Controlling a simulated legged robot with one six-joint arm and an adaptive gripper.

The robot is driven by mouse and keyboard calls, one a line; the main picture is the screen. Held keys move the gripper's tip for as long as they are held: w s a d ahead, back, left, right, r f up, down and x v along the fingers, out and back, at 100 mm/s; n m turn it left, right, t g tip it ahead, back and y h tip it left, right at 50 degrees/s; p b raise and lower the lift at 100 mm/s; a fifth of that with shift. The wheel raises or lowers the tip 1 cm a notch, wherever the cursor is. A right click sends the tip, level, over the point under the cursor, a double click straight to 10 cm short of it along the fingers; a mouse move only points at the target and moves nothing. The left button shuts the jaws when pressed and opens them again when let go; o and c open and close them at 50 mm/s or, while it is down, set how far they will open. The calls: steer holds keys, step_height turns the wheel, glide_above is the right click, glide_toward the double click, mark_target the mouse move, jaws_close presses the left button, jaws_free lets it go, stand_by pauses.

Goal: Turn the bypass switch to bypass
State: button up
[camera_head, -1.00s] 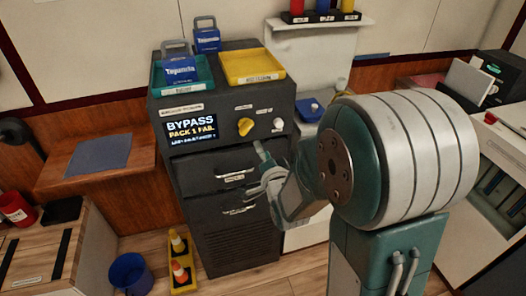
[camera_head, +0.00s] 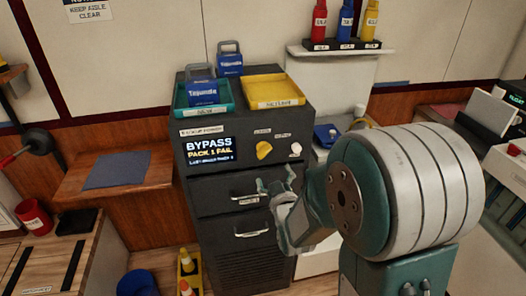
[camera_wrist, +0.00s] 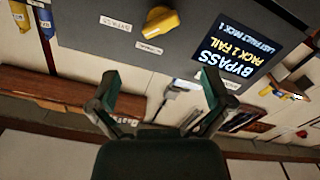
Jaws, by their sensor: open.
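In the wrist view the knob (camera_wrist: 160,22) shows at the top, upside down, between small labels. A white round knob (camera_head: 295,149) is right of it. My gripper (camera_head: 275,187) is open and empty, below the yellow knob and apart from it. In the wrist view both fingers of my gripper (camera_wrist: 160,95) are spread, with nothing between them.
Two drawer handles are on the cabinet front. Bottles (camera_head: 346,18) stand on a shelf behind.

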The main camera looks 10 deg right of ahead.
mark_target(264, 154)
steer(key=w+n, duration=0.1)
steer(key=w, duration=0.2)
steer(key=w+n, duration=0.2)
steer(key=w, duration=0.2)
steer(key=w+n, duration=0.1)
steer(key=w, duration=0.3)
steer(key=shift+a+n, duration=0.2)
steer(key=shift+n, duration=0.1)
steer(key=shift+c, duration=0.3)
steer(key=c, duration=1)
